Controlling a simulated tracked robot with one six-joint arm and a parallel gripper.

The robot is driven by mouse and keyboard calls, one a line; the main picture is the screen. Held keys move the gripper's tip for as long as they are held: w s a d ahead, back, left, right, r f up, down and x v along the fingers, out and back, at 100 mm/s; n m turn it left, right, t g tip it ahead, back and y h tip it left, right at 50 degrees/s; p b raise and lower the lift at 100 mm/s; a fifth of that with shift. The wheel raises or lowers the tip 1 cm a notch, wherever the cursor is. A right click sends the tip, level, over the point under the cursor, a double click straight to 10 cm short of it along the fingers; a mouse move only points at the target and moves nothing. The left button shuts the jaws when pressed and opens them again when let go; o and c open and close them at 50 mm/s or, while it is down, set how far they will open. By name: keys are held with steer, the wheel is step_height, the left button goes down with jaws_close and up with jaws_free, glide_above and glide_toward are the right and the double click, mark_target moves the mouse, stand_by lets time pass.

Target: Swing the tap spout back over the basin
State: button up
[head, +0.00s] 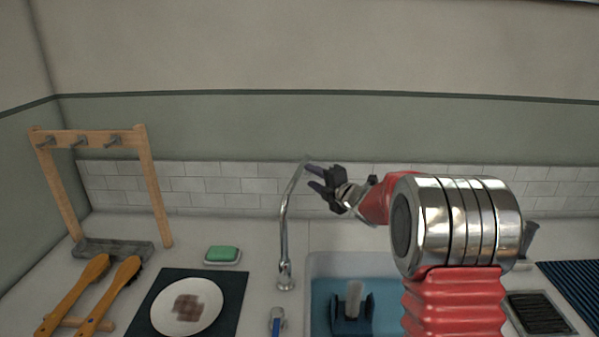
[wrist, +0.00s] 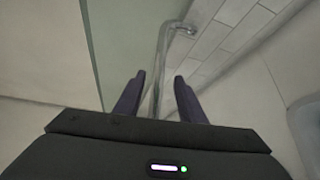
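The chrome tap (head: 284,235) stands on the counter at the back left corner of the basin (head: 318,262). Its spout (head: 294,185) slants up and right in the head view; I cannot tell how far it reaches over the basin. My gripper (head: 312,178) is beside the upper spout, on its right, with two dark fingers apart. In the wrist view the tap pipe (wrist: 163,60) runs between the lines of my open fingers (wrist: 157,85), and its bent end lies at the top. I cannot tell whether a finger touches it.
A blue piece with a pale upright part (head: 352,312) is in the basin. A blue-handled lever (head: 278,322) is in front of the tap. A green soap (head: 222,253), a stained plate (head: 188,307), brushes (head: 75,295) and a wooden rack (head: 153,185) are left. The tiled wall (head: 225,185) is behind.

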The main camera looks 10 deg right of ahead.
mark_target(300, 171)
steer(key=x, duration=0.8)
steer(key=shift+c, duration=0.6)
steer(key=c, duration=0.7)
steer(key=shift+f, duration=0.1)
jaws_close()
steer(key=shift+a, duration=0.15)
